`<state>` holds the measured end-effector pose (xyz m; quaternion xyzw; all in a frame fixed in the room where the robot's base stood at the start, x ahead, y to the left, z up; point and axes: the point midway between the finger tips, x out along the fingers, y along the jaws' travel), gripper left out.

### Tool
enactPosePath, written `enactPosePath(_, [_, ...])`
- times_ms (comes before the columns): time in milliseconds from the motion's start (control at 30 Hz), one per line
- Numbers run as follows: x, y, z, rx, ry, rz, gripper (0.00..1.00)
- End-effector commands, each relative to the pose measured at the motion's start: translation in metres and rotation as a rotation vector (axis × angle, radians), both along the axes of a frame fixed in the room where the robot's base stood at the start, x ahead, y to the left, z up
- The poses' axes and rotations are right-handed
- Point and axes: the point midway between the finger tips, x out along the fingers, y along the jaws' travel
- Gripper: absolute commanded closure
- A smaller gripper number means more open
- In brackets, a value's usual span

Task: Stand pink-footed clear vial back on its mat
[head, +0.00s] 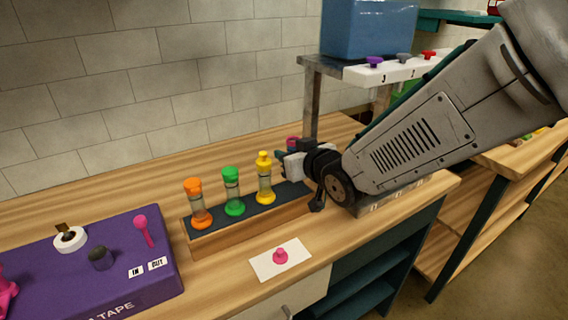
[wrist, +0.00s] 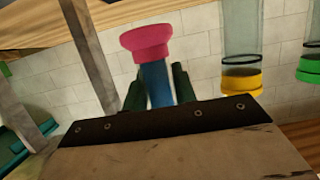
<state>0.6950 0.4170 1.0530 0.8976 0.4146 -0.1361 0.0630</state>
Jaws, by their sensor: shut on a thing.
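My gripper (head: 286,160) is shut on the pink-footed vial, above the bench behind the right end of the rack. In the wrist view the vial's wide pink end (wrist: 147,42) sticks out beyond the fingers, and its bluish clear tube (wrist: 157,84) is between them. In the head view only a bit of pink (head: 293,141) shows by the gripper; the rest is hidden.
A dark-topped wooden rack (head: 245,227) holds the orange (head: 200,203), green (head: 232,190) and yellow (head: 264,178) vials close to my gripper. A raised shelf with a blue bin (head: 368,30) stands behind.

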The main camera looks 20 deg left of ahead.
Motion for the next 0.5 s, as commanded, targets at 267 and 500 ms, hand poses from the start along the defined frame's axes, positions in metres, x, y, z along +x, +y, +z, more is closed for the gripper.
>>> enactPosePath(267, [0.001, 0.0, -0.03, 0.0, 0.002, -0.003, 1.0])
enactPosePath(500, [0.001, 0.0, -0.034, 0.002, -0.002, -0.001, 1.0])
